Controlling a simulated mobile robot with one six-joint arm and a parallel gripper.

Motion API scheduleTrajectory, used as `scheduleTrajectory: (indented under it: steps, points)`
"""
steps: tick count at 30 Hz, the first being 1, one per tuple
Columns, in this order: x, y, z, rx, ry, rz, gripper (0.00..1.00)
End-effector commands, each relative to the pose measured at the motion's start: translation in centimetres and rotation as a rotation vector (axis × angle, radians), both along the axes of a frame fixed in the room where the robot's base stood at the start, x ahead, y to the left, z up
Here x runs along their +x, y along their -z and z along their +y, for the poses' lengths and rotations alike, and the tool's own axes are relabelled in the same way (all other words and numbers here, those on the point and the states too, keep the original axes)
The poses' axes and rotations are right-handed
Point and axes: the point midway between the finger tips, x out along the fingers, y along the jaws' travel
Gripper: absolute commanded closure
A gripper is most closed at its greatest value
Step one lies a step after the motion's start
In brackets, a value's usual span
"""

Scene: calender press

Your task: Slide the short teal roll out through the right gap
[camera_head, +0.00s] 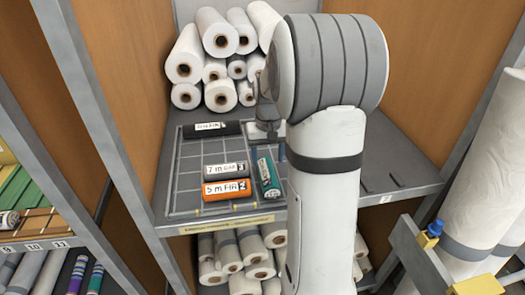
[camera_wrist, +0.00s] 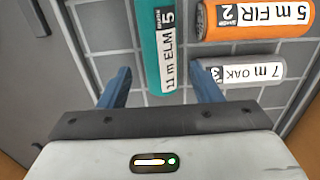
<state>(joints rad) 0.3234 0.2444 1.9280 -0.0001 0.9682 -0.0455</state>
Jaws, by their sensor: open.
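The teal roll (camera_head: 268,178), labelled 11 m ELM 5 in the wrist view (camera_wrist: 169,35), lies on the gridded bed (camera_head: 187,180) near its right side, pointing front to back. My gripper (camera_wrist: 162,84) is open. In the wrist view, the roll's near end shows between the two blue fingers, apart from both; their height relative to it is unclear. In the head view one blue finger (camera_head: 281,151) shows beside the roll's far end. My arm hides the area right of the roll, and I cannot make out the right gap.
An orange roll (camera_head: 226,190) and a white-labelled 7 m OAK roll (camera_head: 226,170) lie crosswise left of the teal roll, close to it. A black roll (camera_head: 212,129) lies at the bed's back. White rolls (camera_head: 214,45) are stacked behind. The left grid squares are free.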

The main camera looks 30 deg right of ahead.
Motion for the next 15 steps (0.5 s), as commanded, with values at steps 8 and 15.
scheduleTrajectory:
  steps: [8,15]
  points:
    - [-0.1,4.1,0.0,0.001,0.000,0.005,0.42]
    - [-0.1,6.7,0.0,0.001,0.001,0.003,0.42]
